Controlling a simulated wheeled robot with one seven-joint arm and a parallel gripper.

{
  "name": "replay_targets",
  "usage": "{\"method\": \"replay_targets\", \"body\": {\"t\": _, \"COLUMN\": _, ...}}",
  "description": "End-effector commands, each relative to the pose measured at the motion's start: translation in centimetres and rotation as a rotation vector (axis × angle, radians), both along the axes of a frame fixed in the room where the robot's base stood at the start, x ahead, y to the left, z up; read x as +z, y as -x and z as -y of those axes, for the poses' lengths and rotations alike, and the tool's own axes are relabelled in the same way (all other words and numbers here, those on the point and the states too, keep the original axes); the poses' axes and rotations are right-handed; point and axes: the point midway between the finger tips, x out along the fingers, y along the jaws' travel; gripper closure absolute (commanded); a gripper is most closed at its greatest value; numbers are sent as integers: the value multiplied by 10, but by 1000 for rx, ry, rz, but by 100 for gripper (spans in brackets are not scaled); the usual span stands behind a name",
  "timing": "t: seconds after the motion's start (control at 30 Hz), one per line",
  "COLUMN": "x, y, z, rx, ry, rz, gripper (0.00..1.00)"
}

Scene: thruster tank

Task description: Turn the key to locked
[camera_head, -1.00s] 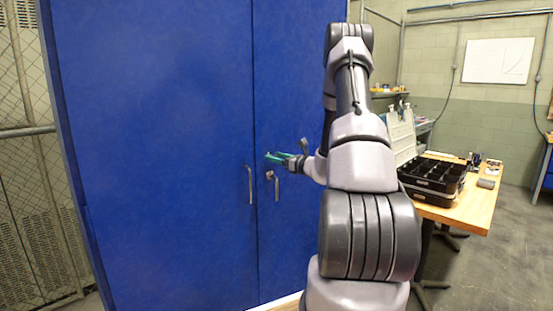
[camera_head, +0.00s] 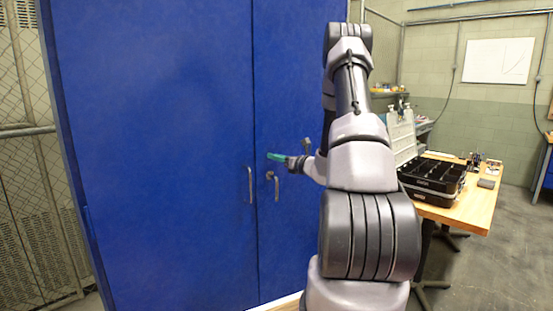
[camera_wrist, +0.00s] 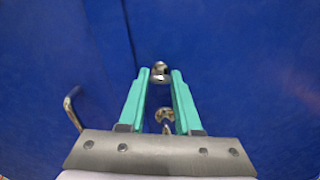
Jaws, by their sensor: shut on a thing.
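The key (camera_wrist: 160,76) is a small silver metal piece at a round lock on the blue cabinet door. In the wrist view it sits between the tips of my two green fingers. My gripper (camera_wrist: 160,72) is shut on the key, with a finger on either side of it. In the head view my gripper (camera_head: 277,157) reaches left to the right-hand door (camera_head: 300,80), a little above that door's handle. The key is hidden by the fingers there, and I cannot read its angle or any lock marking.
A silver handle (camera_head: 277,188) on the right-hand door lies just below my gripper, and another handle (camera_head: 250,185) is on the left-hand door. A wooden table (camera_head: 465,212) with a black organizer case (camera_head: 432,184) stands to the right.

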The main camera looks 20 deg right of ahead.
Motion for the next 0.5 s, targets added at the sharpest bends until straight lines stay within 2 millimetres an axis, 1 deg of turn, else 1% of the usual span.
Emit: {"method": "replay_targets", "body": {"t": 0.5, "x": 0, "y": 0, "z": 0, "rx": 0, "ry": -454, "rz": -166, "gripper": 100}}
